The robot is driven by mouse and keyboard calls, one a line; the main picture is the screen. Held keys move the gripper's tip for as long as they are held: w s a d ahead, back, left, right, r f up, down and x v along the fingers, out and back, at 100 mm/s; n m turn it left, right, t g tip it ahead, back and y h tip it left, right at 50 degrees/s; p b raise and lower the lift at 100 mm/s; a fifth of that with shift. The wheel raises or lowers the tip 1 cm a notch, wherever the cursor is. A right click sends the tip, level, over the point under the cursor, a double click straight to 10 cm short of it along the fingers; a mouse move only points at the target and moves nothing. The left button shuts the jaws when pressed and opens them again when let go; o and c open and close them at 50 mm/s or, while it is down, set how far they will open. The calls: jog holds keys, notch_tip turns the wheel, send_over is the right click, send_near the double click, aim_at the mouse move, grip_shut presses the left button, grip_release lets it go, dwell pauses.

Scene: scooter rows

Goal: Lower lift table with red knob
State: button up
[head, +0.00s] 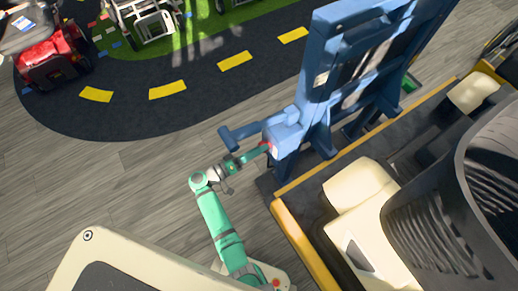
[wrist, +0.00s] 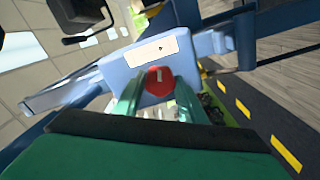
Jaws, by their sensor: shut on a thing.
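The blue lift table (head: 330,90) stands in the upper right of the head view, with its frame upright. Its blue housing carries a round red knob (wrist: 158,81), seen in the middle of the wrist view with a small white mark on its face. In the head view only a little red of the knob shows at the housing's left side. My gripper (head: 266,148) reaches it from the lower left. In the wrist view its two green fingers (wrist: 157,98) are shut on the red knob, one on each side. A pale blank label (wrist: 152,50) is on the housing above the knob.
A yellow-edged dark platform with a cream block (head: 360,185) and a black seat (head: 455,190) is close on the right. A red machine (head: 50,55) stands upper left. Wooden floor (head: 90,180) is free left of my arm.

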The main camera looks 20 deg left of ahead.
jog(key=n, duration=1.2)
jog(key=shift+a+n, duration=0.1)
jog(key=shift+n, duration=0.2)
dwell(0.4)
jog(key=o, duration=1)
jog(key=shift+o, duration=0.2)
jog(key=v, duration=1)
jog(key=shift+s+a, duration=0.2)
jog(key=shift+s, duration=0.15)
